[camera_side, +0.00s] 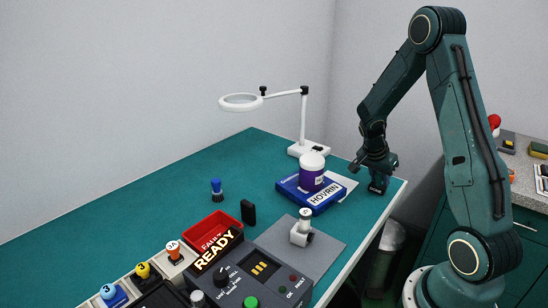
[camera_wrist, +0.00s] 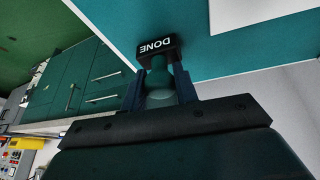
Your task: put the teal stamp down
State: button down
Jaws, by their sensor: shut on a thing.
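The teal stamp (camera_wrist: 159,82) has a rounded teal handle and a black base labelled DONE in white. My gripper (camera_wrist: 158,76) is shut on its handle, with one finger on each side, in the wrist view. In the side view my gripper (camera_side: 377,164) points down near the right edge of the teal table (camera_side: 130,205), with the stamp (camera_side: 378,187) upright below it. The stamp's base is at or just above the tabletop; I cannot tell whether it touches. The fingers hide part of the handle.
A blue HOVRIN box (camera_side: 300,195) with a purple-and-white jar (camera_side: 312,172) on it lies left of the stamp, over a white sheet (camera_side: 345,183). A white magnifier lamp (camera_side: 305,148) stands behind. The table's right edge is close to the stamp. A blue stamp (camera_side: 216,189) stands farther left.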

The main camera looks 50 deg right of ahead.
jog(key=c, duration=1.1)
grip_release()
jog(key=shift+f, duration=0.1)
jog(key=v, duration=1.2)
jog(key=shift+d+r, duration=0.1)
jog(key=shift+r, duration=0.15)
